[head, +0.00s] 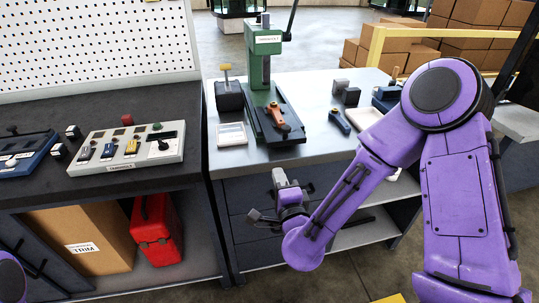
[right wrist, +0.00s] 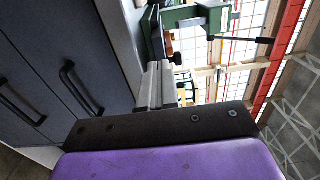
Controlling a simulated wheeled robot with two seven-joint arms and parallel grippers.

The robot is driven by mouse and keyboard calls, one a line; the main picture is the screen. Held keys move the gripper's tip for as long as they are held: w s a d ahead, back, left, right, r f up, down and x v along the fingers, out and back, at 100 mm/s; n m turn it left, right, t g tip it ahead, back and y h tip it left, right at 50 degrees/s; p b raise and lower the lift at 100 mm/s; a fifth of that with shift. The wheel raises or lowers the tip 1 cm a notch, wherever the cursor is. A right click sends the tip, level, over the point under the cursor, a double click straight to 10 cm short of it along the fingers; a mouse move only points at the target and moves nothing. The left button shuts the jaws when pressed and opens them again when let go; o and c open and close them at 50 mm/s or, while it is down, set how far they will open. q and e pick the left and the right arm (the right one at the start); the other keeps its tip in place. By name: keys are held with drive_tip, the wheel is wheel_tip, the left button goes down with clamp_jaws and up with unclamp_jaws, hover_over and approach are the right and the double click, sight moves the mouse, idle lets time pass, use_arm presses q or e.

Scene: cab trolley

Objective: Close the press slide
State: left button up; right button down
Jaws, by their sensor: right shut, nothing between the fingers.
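The green press (head: 263,60) stands on the light grey worktop. Its dark slide plate (head: 288,134) extends toward the front edge of the worktop, with an orange-handled part (head: 278,118) on it. My right gripper (head: 280,179) is in front of the worktop, below its edge and apart from the slide. Its fingers are shut and empty. In the right wrist view the shut fingers (right wrist: 160,78) point toward the green press (right wrist: 190,15). My left gripper is out of view; only a bit of purple arm shows at the lower left.
A dark block with a yellow-topped knob (head: 229,95) and a white pad (head: 232,135) are left of the press. A blue-handled tool (head: 340,121) and dark blocks (head: 351,96) are right. Drawers with bar handles (right wrist: 78,92) are below the worktop. A control panel (head: 125,147) stands on the left bench.

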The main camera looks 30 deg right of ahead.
sight(268, 144)
drive_tip(key=p+x, duration=0.3)
drive_tip(key=x, duration=0.7)
drive_tip(key=shift+w+d+p, duration=0.1)
drive_tip(key=shift+d+p, duration=0.05)
drive_tip(key=shift+p, duration=0.15)
drive_tip(key=shift+w+d, duration=0.15)
drive_tip(key=shift+w, duration=0.35)
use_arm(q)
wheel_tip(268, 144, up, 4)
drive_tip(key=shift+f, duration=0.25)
use_arm(e)
drive_tip(key=shift+f, duration=0.1)
drive_tip(key=shift+w, duration=0.1)
